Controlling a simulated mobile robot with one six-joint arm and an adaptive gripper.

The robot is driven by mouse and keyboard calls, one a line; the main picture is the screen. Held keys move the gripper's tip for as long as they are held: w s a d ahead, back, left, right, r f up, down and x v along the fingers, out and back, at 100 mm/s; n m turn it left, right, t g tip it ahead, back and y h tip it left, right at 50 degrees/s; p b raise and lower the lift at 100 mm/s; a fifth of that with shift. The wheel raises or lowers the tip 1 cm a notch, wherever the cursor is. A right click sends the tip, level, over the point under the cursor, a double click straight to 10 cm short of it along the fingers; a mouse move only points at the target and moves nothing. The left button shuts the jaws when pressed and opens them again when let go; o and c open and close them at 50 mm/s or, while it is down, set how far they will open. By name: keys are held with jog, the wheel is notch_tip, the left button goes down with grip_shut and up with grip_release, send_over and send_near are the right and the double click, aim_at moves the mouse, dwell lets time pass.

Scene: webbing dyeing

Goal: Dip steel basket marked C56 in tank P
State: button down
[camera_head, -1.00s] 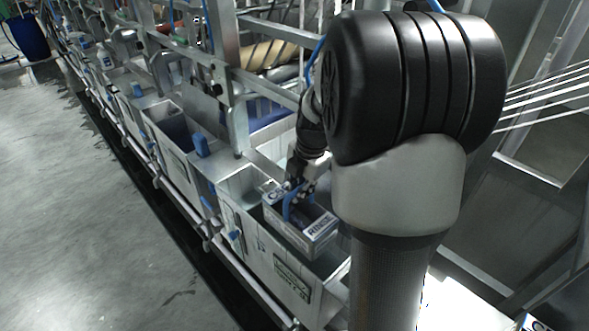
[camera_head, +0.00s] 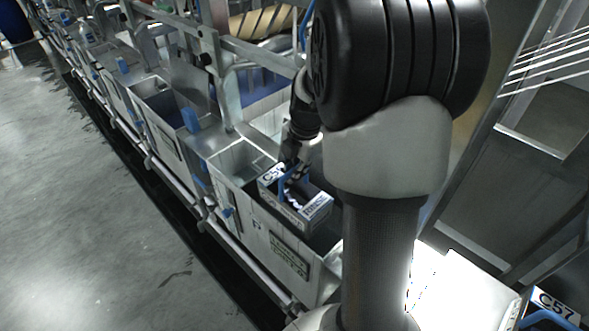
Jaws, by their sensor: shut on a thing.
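My gripper (camera_head: 290,168) is shut on the blue handle of a steel basket (camera_head: 290,216). The basket is a grey open box with white labels. Its rear label seems to begin with C5, but I cannot read it fully. The basket hangs roughly level at the mouth of a steel tank (camera_head: 262,240), partly below its rim. The tank has a dark-framed label on its front wall that is too blurred to read. My arm hides the tank's right end and part of the basket's surroundings.
Another basket, marked C57 (camera_head: 555,305), with a blue handle, sits at the bottom right. More tanks, one with dark liquid (camera_head: 172,112), run to the upper left. Metal frame bars (camera_head: 250,55) stand behind the tanks. The floor (camera_head: 85,200) at left is clear.

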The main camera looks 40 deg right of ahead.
aim_at(295, 208)
notch_tip(295, 208, down, 16)
jog(key=b, duration=1.3)
jog(key=shift+f+b, duration=0.1)
jog(key=shift+b, duration=0.3)
jog(key=shift+f+b, duration=0.65)
jog(key=shift+f, duration=0.75)
notch_tip(295, 208, up, 24)
jog(key=p, duration=1.6)
jog(key=shift+f, duration=0.2)
